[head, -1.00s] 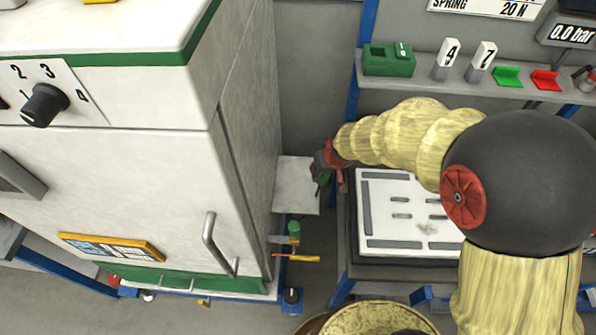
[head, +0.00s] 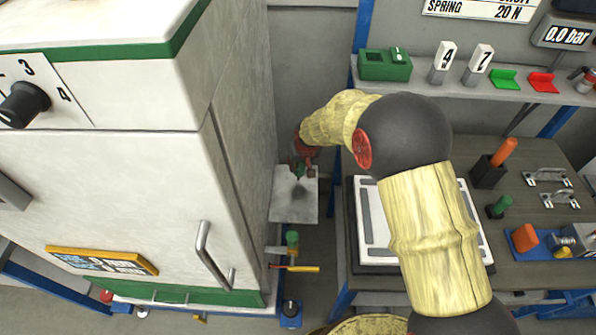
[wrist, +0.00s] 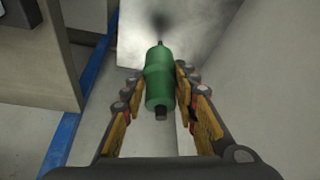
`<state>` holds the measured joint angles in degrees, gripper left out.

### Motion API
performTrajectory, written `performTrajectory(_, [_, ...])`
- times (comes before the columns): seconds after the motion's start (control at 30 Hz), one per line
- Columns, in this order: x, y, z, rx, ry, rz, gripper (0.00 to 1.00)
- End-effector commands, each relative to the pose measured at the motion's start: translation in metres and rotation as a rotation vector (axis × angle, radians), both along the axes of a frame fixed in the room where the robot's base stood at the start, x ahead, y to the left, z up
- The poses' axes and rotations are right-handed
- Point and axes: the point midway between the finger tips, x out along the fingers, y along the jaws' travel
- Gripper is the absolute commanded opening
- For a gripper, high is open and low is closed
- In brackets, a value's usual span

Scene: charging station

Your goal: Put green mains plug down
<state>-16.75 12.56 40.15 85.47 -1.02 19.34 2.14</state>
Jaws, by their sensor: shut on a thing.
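My gripper (wrist: 158,100) is shut on the green mains plug (wrist: 159,78), with one finger on each side of its body. In the wrist view the plug's far tip points toward a pale plate, and a dark shadow lies on the plate beyond it. I cannot tell whether the plug touches the plate.
The white cabinet (head: 110,190) stands close on the left with a bar handle (head: 208,255). A workbench (head: 535,205) stands to the right, with a white panel (head: 375,250).

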Motion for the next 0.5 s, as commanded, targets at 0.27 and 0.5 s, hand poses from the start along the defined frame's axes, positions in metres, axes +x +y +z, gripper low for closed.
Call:
performTrajectory(0.27, [0.012, 0.006, -0.016, 0.000, 0.000, 0.001, 0.03])
performTrajectory(0.5, [0.012, 0.006, -0.046, -0.001, 0.001, 0.001, 0.03])
